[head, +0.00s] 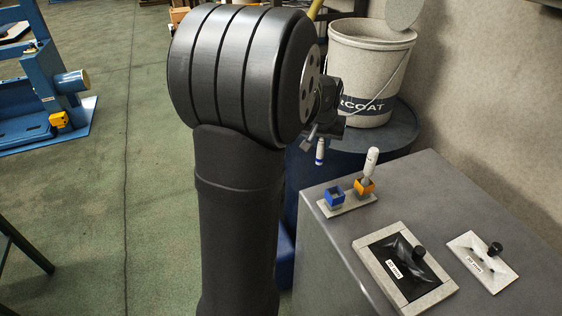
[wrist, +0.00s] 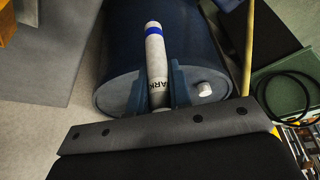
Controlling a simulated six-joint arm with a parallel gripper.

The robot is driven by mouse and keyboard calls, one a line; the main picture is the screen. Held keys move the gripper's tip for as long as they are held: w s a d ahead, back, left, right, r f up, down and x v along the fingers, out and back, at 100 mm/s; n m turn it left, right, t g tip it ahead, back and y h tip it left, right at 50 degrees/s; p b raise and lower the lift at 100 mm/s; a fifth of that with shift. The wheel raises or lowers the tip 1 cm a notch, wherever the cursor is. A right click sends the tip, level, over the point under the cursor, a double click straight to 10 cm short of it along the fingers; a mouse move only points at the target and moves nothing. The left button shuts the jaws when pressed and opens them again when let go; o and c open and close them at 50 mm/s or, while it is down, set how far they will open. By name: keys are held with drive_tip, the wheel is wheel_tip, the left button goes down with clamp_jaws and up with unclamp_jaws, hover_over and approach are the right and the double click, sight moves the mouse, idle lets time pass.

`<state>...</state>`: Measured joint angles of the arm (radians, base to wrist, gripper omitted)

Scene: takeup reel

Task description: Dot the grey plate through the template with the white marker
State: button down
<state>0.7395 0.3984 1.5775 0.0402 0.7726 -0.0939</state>
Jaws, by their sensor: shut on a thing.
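My gripper (head: 322,130) is shut on a white marker with a blue band (head: 320,152), beyond the back left of the bench. In the wrist view my gripper (wrist: 158,75) has a finger on each side of this marker (wrist: 156,62), with part of a dark word on its barrel. The grey plate (head: 379,278) lies on the bench with a black knobbed template (head: 411,282) on it, covering its middle. A white template with a black knob (head: 468,246) lies to the right. A second pale marker (head: 371,161) stands in the orange socket (head: 364,187); the blue socket (head: 335,196) looks empty.
The sockets sit on a pale base (head: 346,207) on the grey bench (head: 410,190). Behind it, a bucket (head: 365,65) stands on a dark blue drum (head: 385,140). A wall rises at the right.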

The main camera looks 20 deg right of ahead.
drive_tip(key=s+d+r+m+g+h, duration=0.1)
drive_tip(key=s+d+r+m, duration=0.1)
drive_tip(key=s+d+r, duration=0.4)
drive_tip(key=s+d+r+m, duration=0.2)
drive_tip(key=s+r, duration=0.1)
drive_tip(key=s, duration=0.6)
drive_tip(key=s+a+m, duration=0.1)
drive_tip(key=s+a, duration=0.2)
drive_tip(key=s, duration=0.7)
drive_tip(key=s+a+m+g, duration=0.1)
drive_tip(key=s+a, duration=0.3)
drive_tip(key=s, duration=0.7)
drive_tip(key=shift+s+f+m+h, duration=0.3)
drive_tip(key=shift+m, duration=0.1)
drive_tip(key=shift+f, duration=2.4)
drive_tip(key=shift+f, duration=1.1)
